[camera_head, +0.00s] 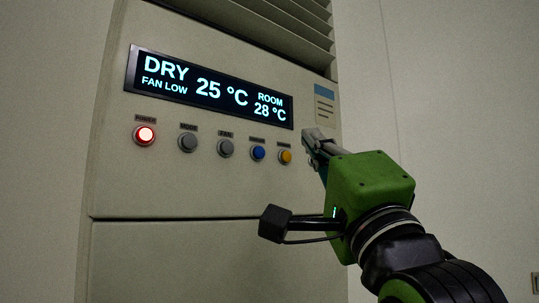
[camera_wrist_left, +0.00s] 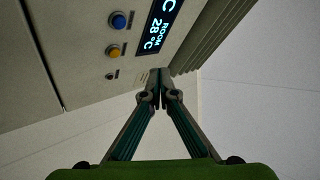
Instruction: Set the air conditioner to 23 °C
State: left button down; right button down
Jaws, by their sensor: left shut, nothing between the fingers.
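The air conditioner (camera_head: 200,180) is a tall beige cabinet. Its display (camera_head: 208,86) reads DRY, FAN LOW, 25 °C and ROOM 28 °C; part of it shows in the left wrist view (camera_wrist_left: 160,26). Below it sit a lit red power button (camera_head: 144,134), a grey mode button (camera_head: 188,143), a grey fan button (camera_head: 225,148), a blue button (camera_head: 258,153) and a yellow button (camera_head: 285,157). The labels over the blue and yellow ones are too small to read. My left gripper (camera_head: 308,136) is shut and empty, right of the yellow button. Its fingertips meet in the left wrist view (camera_wrist_left: 153,86).
Slatted vents (camera_head: 270,25) run above the display. A small label plate (camera_head: 324,104) is on the cabinet's right side, just above my left gripper. Plain walls (camera_head: 450,90) lie to either side. My right gripper is out of view.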

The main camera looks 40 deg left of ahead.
aim_at(260, 152)
pick_arm(q)
jog(key=shift+a, duration=0.2)
jog(key=shift+w+a+p, duration=0.2)
jog(key=shift+w+a, duration=0.15)
jog(key=shift+a, duration=1)
jog(key=shift+w+a+p, duration=0.2)
jog(key=shift+w+a, duration=0.1)
jog(key=shift+a, duration=1.1)
jog(key=shift+w+a+p, duration=0.2)
jog(key=shift+w+a, duration=0.15)
jog(key=shift+a, duration=1)
jog(key=shift+a, duration=0.15)
jog(key=shift+w+a, duration=0.1)
jog(key=shift+a, duration=0.2)
jog(key=shift+w+a, duration=0.1)
jog(key=shift+a, duration=0.3)
jog(key=shift+d, duration=0.2)
jog(key=shift+s+d, duration=0.2)
jog(key=shift+d, duration=0.35)
